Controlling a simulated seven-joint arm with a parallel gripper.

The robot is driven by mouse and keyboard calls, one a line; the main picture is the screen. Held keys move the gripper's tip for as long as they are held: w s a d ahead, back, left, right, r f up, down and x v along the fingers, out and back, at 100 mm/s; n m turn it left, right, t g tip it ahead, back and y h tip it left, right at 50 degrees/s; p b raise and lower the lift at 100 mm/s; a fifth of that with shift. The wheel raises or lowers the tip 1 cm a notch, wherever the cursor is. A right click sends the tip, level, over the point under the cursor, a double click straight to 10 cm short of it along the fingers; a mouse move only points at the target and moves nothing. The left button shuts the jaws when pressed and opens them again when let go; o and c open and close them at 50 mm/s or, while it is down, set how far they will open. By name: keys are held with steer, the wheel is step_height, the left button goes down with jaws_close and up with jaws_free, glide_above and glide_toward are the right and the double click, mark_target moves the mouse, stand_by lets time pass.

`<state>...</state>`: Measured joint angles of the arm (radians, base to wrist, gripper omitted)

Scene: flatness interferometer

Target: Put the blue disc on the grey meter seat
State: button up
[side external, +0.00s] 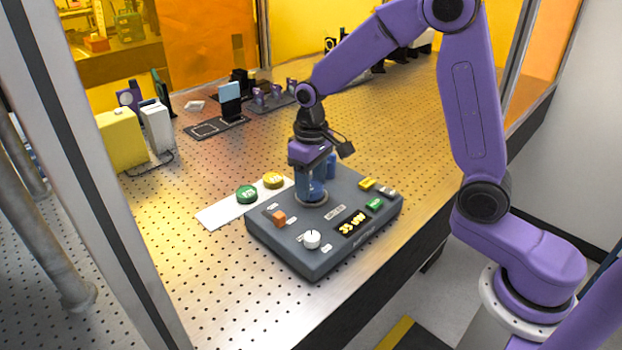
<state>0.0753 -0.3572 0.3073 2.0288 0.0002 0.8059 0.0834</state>
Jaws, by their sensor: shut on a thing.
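The grey meter (290,250) sits on the perforated table, with a round seat (312,203) in its top near the back middle. My gripper (312,188) points straight down over this seat and is shut on the blue disc (312,193). The disc is low, at or just above the seat; the fingers partly hide it, so I cannot tell whether it touches. A green disc (247,194) and a yellow disc (273,180) lie on a white strip (220,213) to the left of the meter.
The meter top carries an orange switch (280,218), a white knob (312,239) and a lit display (352,224). A yellow box (122,138) and optics mounts (230,100) stand farther back. The table is clear in front left of the meter.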

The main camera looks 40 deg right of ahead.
steer(key=shift+s+f, duration=0.15)
steer(key=shift+f, duration=0.7)
stand_by(0.7)
steer(key=o, duration=1.1)
steer(key=shift+o, duration=0.5)
steer(key=shift+r, duration=0.4)
steer(key=shift+o, duration=0.2)
step_height(320, 180, up, 18)
steer(key=shift+f, duration=0.2)
steer(key=shift+f, duration=0.1)
steer(key=s+d+f+n, duration=0.1)
steer(key=s+f+n, duration=0.2)
steer(key=s, duration=0.6)
steer(key=s+f+n, duration=0.4)
steer(key=s+f, duration=0.1)
steer(key=s, duration=0.4)
steer(key=s+d+f+n, duration=0.1)
steer(key=s+f+n, duration=0.2)
steer(key=s, duration=0.7)
steer(key=shift+d+f, duration=0.35)
steer(key=shift+f, duration=0.05)
